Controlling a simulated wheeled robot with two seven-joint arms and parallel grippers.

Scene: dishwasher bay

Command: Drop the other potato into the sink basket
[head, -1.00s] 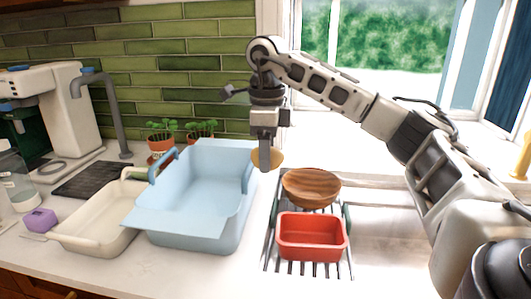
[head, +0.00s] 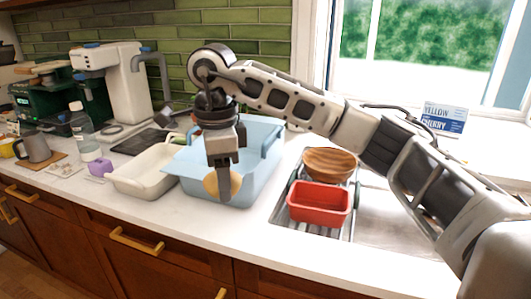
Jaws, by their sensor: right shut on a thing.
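My right gripper (head: 223,186), its arm reaching in from the right, is shut on a tan potato (head: 211,184). The fingers point down and partly cover the potato. It hangs in front of the light blue basin (head: 262,158) in the picture, near that basin's front wall; its height above the counter is hard to tell. I cannot tell which container is the sink basket. A red rectangular container (head: 319,203) stands on a metal rack (head: 284,214) to the right. The other potato is not visible. My left gripper is not in view.
A brown wooden bowl (head: 330,164) sits behind the red container. A cream tray (head: 143,180) stands left of the basin, with a purple block (head: 100,167) and a bottle (head: 84,135) beyond. The front counter strip (head: 190,218) is clear.

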